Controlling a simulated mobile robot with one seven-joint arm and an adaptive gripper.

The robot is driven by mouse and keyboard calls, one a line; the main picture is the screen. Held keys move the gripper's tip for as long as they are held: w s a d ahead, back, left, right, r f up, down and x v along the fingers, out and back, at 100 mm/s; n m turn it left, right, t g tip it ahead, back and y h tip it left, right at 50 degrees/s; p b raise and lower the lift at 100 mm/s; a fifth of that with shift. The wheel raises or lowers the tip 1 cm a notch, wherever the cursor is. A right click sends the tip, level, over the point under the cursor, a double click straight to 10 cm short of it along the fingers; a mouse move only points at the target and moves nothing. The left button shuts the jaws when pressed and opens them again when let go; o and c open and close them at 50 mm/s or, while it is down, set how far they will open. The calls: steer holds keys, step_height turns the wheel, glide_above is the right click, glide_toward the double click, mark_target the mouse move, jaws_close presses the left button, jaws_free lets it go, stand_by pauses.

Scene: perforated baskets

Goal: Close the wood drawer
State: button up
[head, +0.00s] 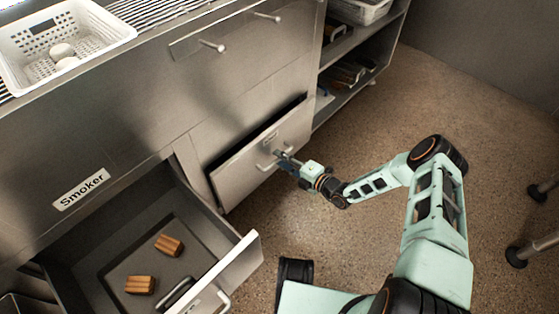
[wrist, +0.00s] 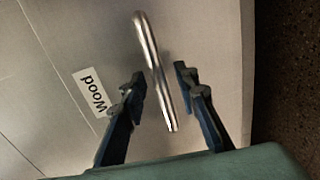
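The wood drawer (head: 237,179) is the grey metal front in the middle of the head view. It stands partly open, with a dark gap along its top edge. Its "Wood" label (wrist: 91,93) shows in the wrist view. Its metal bar handle (wrist: 153,62) runs between the two fingers of my gripper (wrist: 160,78). The gripper is open, with a visible gap on each side of the handle. In the head view my gripper (head: 284,157) is at the handle, in front of the drawer. Whether a finger touches the drawer front I cannot tell.
The drawer under the "Smoker" label (head: 81,189) stands wide open at lower left, with two bundles of wood pieces (head: 169,245) inside. A white perforated basket (head: 103,20) sits on the counter. Open shelves (head: 352,76) are at right. Brown floor (head: 350,135) is clear there.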

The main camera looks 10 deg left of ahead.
steer(key=shift+w+a+f, duration=0.1)
steer(key=shift+w+a, duration=0.15)
steer(key=shift+a, duration=0.25)
jaws_close()
